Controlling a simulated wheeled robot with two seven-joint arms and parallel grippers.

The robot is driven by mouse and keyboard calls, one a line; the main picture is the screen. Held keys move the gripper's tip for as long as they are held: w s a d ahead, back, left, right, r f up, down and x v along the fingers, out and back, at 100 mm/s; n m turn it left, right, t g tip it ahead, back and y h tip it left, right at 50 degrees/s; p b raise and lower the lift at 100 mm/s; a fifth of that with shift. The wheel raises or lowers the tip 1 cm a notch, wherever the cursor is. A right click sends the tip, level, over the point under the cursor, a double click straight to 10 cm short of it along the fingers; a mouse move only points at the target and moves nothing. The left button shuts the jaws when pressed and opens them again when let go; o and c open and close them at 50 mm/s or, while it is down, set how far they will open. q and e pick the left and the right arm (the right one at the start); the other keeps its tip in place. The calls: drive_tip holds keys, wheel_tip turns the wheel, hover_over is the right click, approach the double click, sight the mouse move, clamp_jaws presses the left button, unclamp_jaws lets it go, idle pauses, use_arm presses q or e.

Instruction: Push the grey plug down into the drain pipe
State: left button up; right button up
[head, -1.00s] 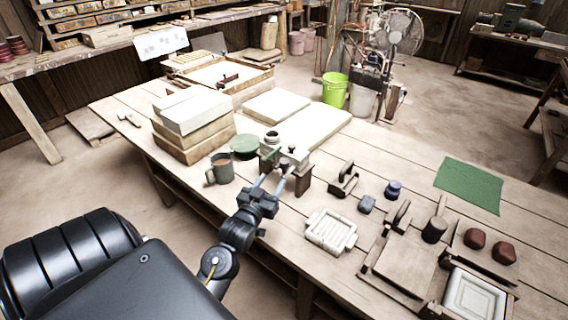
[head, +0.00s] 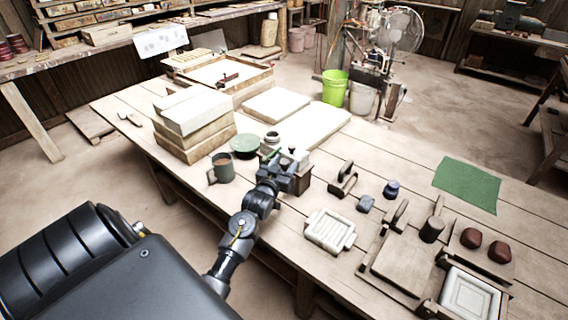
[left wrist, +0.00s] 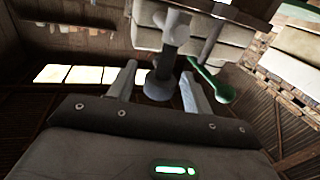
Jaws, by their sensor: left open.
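A dark grey knobbed piece (left wrist: 160,82) on a stem, which looks like the plug, shows between my left fingers in the left wrist view. My left gripper (head: 284,162) is open at the small fixture on the bench, and its two fingers (left wrist: 158,68) stand apart on either side of the piece. I cannot tell whether they touch it. A grey ring-like pipe mouth (head: 272,137) shows just behind the gripper; I cannot tell whether it is the drain pipe. A green lever (left wrist: 208,82) stands beside the right finger. The gripper hides much of the fixture. My right gripper is not in view.
A mug (head: 222,168), a green bowl (head: 244,146) and stacked boxes (head: 193,132) stand left of the gripper. White slabs (head: 312,128) lie behind. A wooden block tool (head: 343,180) and a white tray (head: 330,231) lie to the right.

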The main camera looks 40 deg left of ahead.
use_arm(q)
clamp_jaws()
drive_tip(key=shift+f+b, duration=0.7)
drive_tip(key=shift+f, duration=0.6)
unclamp_jaws()
